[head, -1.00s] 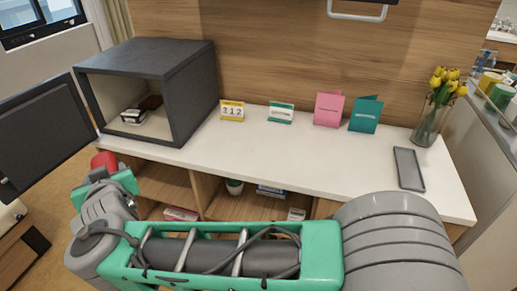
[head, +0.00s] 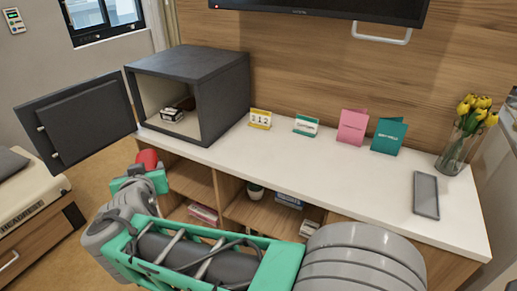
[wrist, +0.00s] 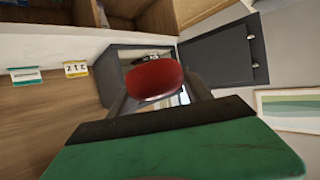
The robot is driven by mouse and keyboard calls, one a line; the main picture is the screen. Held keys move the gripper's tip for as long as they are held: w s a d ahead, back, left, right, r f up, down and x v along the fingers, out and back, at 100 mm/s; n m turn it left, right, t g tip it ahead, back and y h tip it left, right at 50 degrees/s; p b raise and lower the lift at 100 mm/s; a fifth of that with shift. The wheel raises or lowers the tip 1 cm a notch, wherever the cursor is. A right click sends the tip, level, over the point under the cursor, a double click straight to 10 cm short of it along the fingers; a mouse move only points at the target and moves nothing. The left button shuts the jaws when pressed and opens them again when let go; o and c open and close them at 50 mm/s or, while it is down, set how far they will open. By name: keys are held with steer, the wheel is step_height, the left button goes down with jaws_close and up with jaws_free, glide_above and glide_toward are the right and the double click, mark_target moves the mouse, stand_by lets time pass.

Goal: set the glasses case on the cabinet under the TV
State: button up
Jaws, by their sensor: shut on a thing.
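A red rounded case (head: 147,159), which I take to be the glasses case, is held at the end of my arm. It shows large in the wrist view (wrist: 155,79), between the two fingers of my gripper (wrist: 158,98). My gripper is shut on it, in front of and below the open safe in the head view. The cabinet (head: 330,180) has a white top and open shelves below. The TV (head: 330,8) hangs on the wood wall above it; only its lower part shows. The far side of the case is hidden.
An open dark safe (head: 215,70) stands on the cabinet's left end with small items inside; its door (head: 85,118) swings out left. The middle front is clear.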

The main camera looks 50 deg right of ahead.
steer(key=s+d+m+g+h+p, duration=0.1)
steer(key=s+d+m+g+h, duration=0.15)
steer(key=d, duration=0.55)
steer(key=s+d+m+g+h+p, duration=0.15)
steer(key=s+d, duration=0.25)
steer(key=d, duration=0.5)
steer(key=m+g+h, duration=0.2)
steer(key=m+g, duration=0.3)
glide_above(297, 168)
steer(key=f, duration=1.1)
steer(key=shift+a+f, duration=0.35)
steer(key=shift+d+f, duration=0.25)
steer(key=shift+f, duration=1.8)
steer(key=o, duration=1.4)
steer(key=shift+b, duration=0.3)
steer(key=shift+o, duration=0.2)
steer(key=shift+r, duration=0.1)
